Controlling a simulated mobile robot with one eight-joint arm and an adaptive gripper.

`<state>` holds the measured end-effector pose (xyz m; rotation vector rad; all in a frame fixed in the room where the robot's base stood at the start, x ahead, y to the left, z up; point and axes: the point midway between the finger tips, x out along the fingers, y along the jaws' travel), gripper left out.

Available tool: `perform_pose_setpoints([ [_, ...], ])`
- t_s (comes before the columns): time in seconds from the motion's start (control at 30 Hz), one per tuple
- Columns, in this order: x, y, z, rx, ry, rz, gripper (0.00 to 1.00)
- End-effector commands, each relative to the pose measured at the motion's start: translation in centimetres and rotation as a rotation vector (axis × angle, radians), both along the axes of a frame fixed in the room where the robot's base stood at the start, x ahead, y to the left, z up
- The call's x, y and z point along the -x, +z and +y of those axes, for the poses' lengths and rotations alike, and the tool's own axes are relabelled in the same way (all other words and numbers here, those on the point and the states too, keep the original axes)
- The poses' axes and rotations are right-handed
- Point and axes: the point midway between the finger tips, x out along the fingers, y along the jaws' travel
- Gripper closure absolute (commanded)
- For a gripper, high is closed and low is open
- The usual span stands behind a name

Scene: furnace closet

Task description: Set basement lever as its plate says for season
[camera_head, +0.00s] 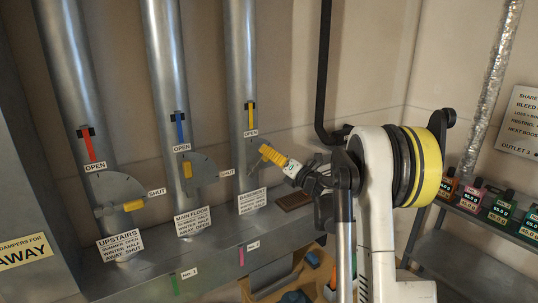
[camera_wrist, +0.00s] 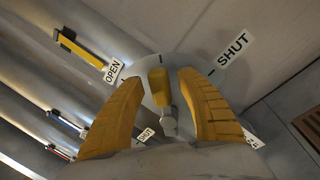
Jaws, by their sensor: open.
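The basement lever's yellow handle (camera_wrist: 158,82) stands between my open gripper (camera_wrist: 160,76) fingers in the wrist view, with no clear contact. It points between the OPEN label (camera_wrist: 112,70) and the SHUT label (camera_wrist: 235,50) on its grey quadrant. In the head view my gripper (camera_head: 272,155) is at the basement duct (camera_head: 240,60) and hides most of this lever. The basement plate (camera_head: 252,200) hangs below; its lines are too small to read surely. A yellow sign (camera_head: 24,252) at the left edge reads in part "DAMPERS FOR AWAY".
The main floor lever (camera_head: 187,170) points up toward OPEN; the upstairs lever (camera_head: 133,205) points toward SHUT. Both ducts stand left of the basement duct.

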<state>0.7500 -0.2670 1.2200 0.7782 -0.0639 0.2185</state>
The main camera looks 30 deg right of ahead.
Motion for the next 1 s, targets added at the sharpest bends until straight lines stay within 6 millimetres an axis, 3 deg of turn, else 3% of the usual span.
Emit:
perform_pose_setpoints([
  [0.5, 9.7, -1.4, -1.8, 0.000, -0.003, 0.000, 0.57],
  [0.7, 11.3, -1.6, -2.0, 0.000, -0.001, 0.000, 0.57],
  [1.0, 11.4, -1.6, -2.0, 0.000, 0.000, 0.000, 0.57],
])
